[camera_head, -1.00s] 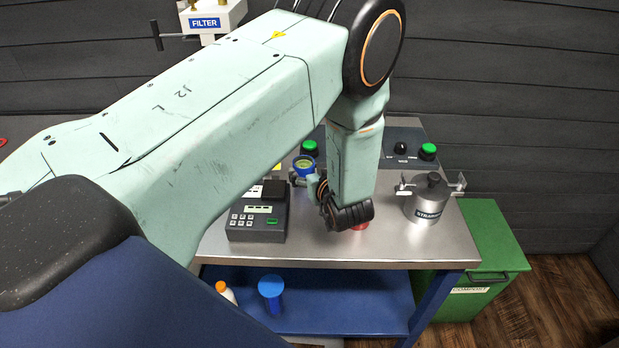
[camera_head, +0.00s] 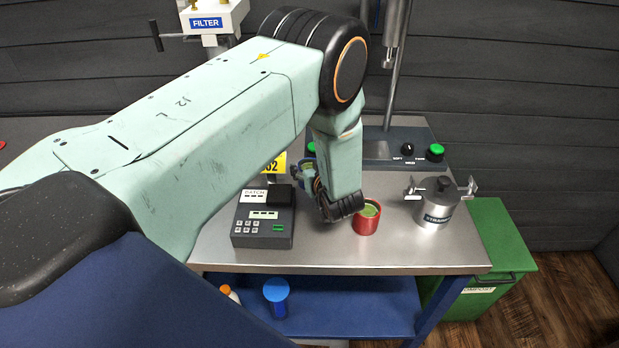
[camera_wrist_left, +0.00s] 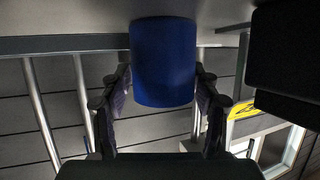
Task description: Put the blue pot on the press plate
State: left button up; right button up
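The blue pot (camera_wrist_left: 163,60) fills the middle of the left wrist view, between the two fingers of my left gripper (camera_wrist_left: 160,88), which press on its sides. In the head view my left gripper (camera_head: 307,174) is above the metal bench, beside my forearm. The forearm hides most of the pot there. The press (camera_head: 390,95) stands at the back of the bench, with a metal column and a dark base with green buttons. My right gripper is not in view.
A red pot (camera_head: 367,219) with green contents stands just right of my forearm. A strainer pot (camera_head: 437,207) is further right, and a dark batch keypad box (camera_head: 264,222) is front left. A green compost bin (camera_head: 492,255) stands beside the bench (camera_head: 330,254). The front right of the bench top is clear.

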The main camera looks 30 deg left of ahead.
pick_arm(q)
jog(key=shift+s+r, duration=0.25)
jog(key=shift+s, duration=0.1)
jog(key=c, duration=0.4)
jog(key=shift+w+a+f, duration=0.1)
jog(key=shift+w+f, duration=0.1)
jog(key=shift+w, duration=0.05)
jog(key=c, duration=0.5)
jog(key=shift+c, duration=0.7)
jog(key=shift+s+r, duration=0.15)
